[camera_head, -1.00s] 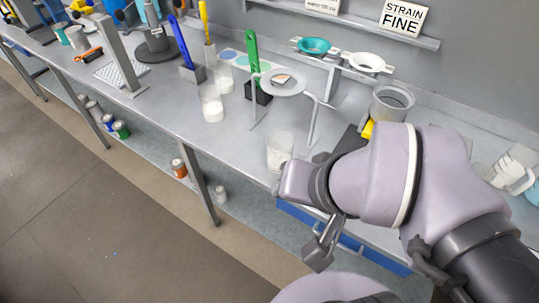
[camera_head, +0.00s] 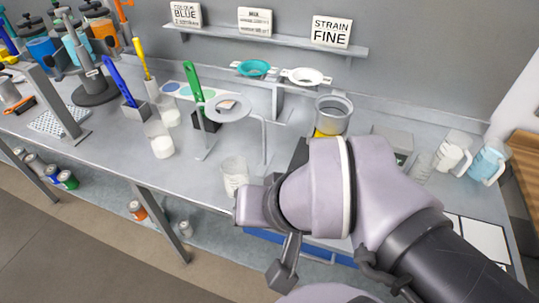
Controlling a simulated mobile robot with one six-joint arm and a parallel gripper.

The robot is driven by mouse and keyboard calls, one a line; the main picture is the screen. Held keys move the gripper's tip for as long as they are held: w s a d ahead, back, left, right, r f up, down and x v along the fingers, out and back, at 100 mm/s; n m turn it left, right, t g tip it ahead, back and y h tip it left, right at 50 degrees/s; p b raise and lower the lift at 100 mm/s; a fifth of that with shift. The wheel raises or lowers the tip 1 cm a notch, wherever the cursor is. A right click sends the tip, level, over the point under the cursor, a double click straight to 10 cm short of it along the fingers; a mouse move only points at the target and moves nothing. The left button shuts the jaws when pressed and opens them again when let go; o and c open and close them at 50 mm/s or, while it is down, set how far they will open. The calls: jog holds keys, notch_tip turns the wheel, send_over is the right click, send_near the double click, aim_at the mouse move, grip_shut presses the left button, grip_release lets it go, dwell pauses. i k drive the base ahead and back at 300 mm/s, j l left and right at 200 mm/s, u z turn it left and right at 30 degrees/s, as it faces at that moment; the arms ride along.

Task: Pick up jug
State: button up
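Two clear jugs with handles stand at the right end of the bench. One jug (camera_head: 453,154) has whitish contents, and the other jug (camera_head: 488,163) holds light blue liquid. Which one the task means cannot be told. My gripper (camera_head: 284,268) shows only in part, as a dark grey finger below my arm's wrist, in front of the bench's front edge. It is well to the left of the jugs and apart from them. Whether it is open or shut is not visible. My arm hides part of the bench front.
A metal pot (camera_head: 332,114) stands behind my arm, left of a grey box (camera_head: 393,143). A clear beaker (camera_head: 234,176) is near the front edge beside my wrist. A ring stand (camera_head: 228,108) is behind it. White sheets (camera_head: 477,239) lie right of my arm.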

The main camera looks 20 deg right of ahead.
aim_at(487, 165)
jog(key=z, duration=2.45)
jog(key=i+l+z, duration=0.2)
jog(key=i+l, duration=0.25)
jog(key=l, duration=0.2)
jog(key=i+l+z, duration=0.15)
jog(key=i+l, duration=0.3)
jog(key=l, duration=0.2)
